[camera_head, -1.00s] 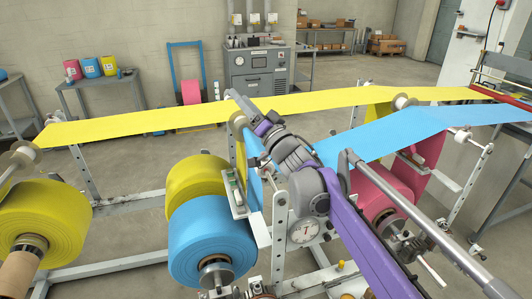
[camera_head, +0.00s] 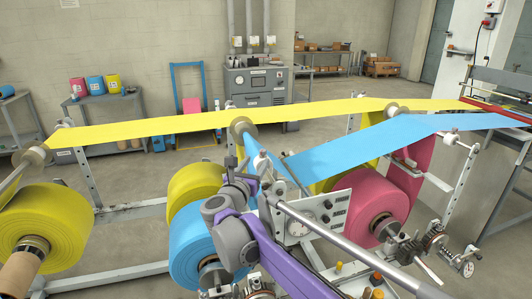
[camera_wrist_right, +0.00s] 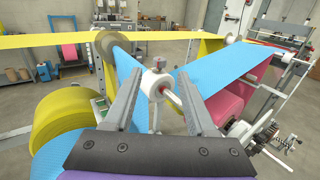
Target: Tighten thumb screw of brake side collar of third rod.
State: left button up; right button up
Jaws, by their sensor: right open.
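My right gripper (camera_head: 240,160) is at the middle in the head view, in front of the blue web (camera_head: 360,142), its arm coming from the lower right. In the right wrist view its two fingers (camera_wrist_right: 158,62) are apart and empty. A white round part (camera_wrist_right: 155,86) with a small fitting on top sits on a thin rod (camera_wrist_right: 173,98) beyond and between the fingers; I cannot tell whether they touch it. The pink roll (camera_head: 378,203) has a shaft with a brake-like disc assembly (camera_head: 434,240) at its near end. I cannot make out the thumb screw or which rod is third.
A yellow web (camera_head: 200,123) spans above. Yellow (camera_head: 40,225) and blue (camera_head: 190,250) rolls stand at left and middle. A long grey bar (camera_head: 340,240) crosses the near right. A panel with a dial (camera_head: 310,218) stands beside my arm. Open floor lies behind.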

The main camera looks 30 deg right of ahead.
aim_at(264, 151)
jog(key=x, duration=1.1)
jog(key=shift+f, duration=0.1)
jog(key=shift+c, duration=0.3)
grip_shut()
